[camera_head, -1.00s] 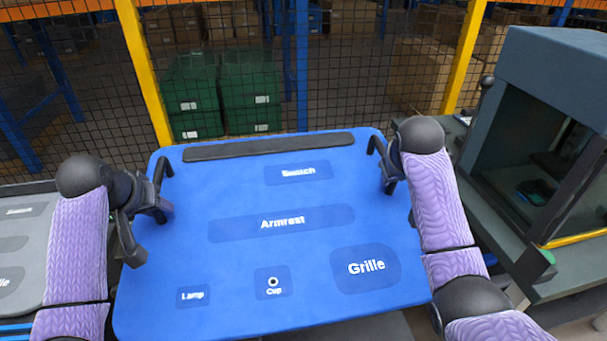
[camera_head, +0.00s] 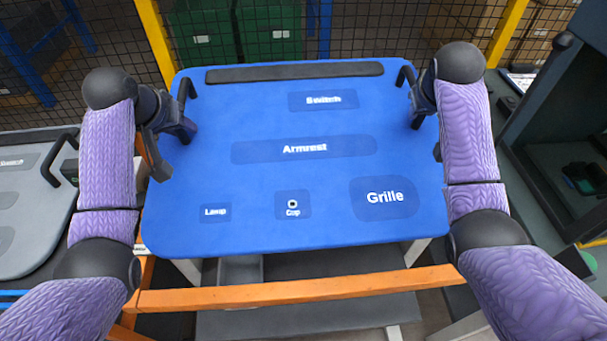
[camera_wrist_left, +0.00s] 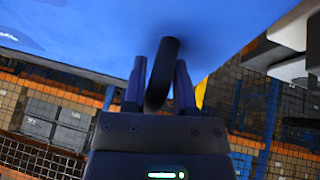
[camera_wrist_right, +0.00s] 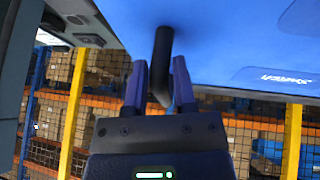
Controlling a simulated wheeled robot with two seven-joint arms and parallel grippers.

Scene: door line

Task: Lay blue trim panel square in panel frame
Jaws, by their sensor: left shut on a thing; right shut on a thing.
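The blue trim panel (camera_head: 250,190) is held up in front of me, its face towards me, with labels Switch, Armrest, Lamp, Cup and Grille. My left gripper (camera_head: 188,125) is at the panel's upper left side. In the left wrist view it is shut on the left black handle (camera_wrist_left: 162,70). My right gripper (camera_head: 415,105) is at the upper right side. In the right wrist view it is shut on the right black handle (camera_wrist_right: 162,60). An orange frame bar (camera_head: 300,291) runs below the panel's near edge; I cannot tell whether they touch. The panel hides most of what is beneath.
A grey panel (camera_head: 25,215) with labels and a handle lies at the left. A dark cabinet (camera_head: 560,130) stands at the right. Behind are a mesh fence with yellow posts (camera_head: 155,40) and green bins (camera_head: 268,30).

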